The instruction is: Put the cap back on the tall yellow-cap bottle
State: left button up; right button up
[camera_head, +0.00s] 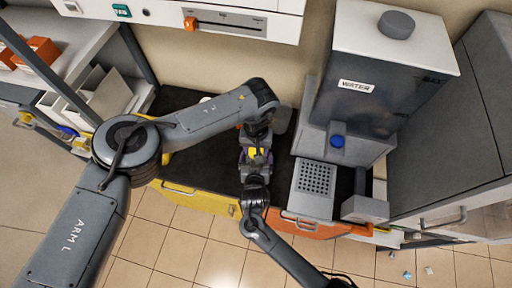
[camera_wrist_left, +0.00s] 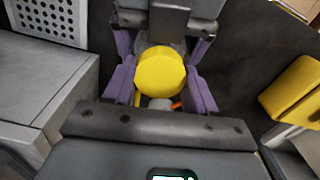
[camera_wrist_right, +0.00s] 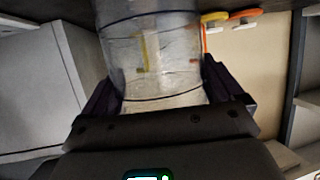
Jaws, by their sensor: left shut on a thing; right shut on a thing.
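The yellow cap (camera_wrist_left: 160,72) sits between the purple fingers of my left gripper (camera_wrist_left: 162,80), which is shut on it. A small yellow patch also shows between the grippers in the head view (camera_head: 254,152). My right gripper (camera_wrist_right: 158,95) is shut on a clear, see-through bottle (camera_wrist_right: 155,55), which fills the middle of the right wrist view. In the head view the two grippers meet closely over the dark counter, left above right, and hide most of the bottle. The bottle's mouth is hidden, so I cannot tell whether cap and bottle touch.
The water dispenser (camera_head: 375,75) with a blue button stands to the right. A perforated grey block (camera_head: 316,180) is close to the right of the grippers. The dark counter (camera_head: 205,168) has a yellow drawer front (camera_head: 195,197) and an orange one (camera_head: 300,226). Shelves stand left.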

pick_arm(q)
jog(key=m, duration=0.7)
jog(key=o, duration=1.2)
jog(key=shift+c, duration=0.2)
jog(key=shift+r, duration=2.3)
jog(key=shift+c, duration=0.5)
